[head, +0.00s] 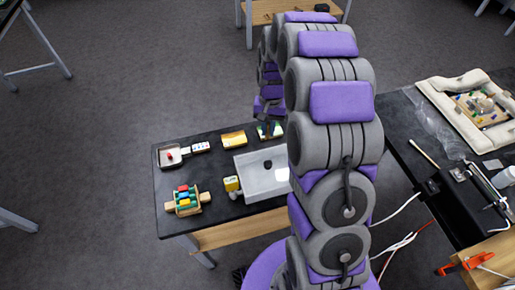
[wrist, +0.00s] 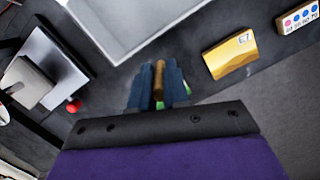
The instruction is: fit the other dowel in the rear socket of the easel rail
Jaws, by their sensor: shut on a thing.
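In the wrist view my gripper (wrist: 158,88) is shut on a brown wooden dowel (wrist: 159,74), which shows between the two blue-grey fingers. Its lower end is hidden by the fingers. Bits of green (wrist: 187,88) show beside and below the fingertips; what they belong to is mostly hidden. In the head view a small dark, green and yellow item (head: 270,130) lies near the table's back edge, beside my arm. My gripper is not clear there. I cannot single out the easel rail or its rear socket in either view.
A second, cluttered table is at right.

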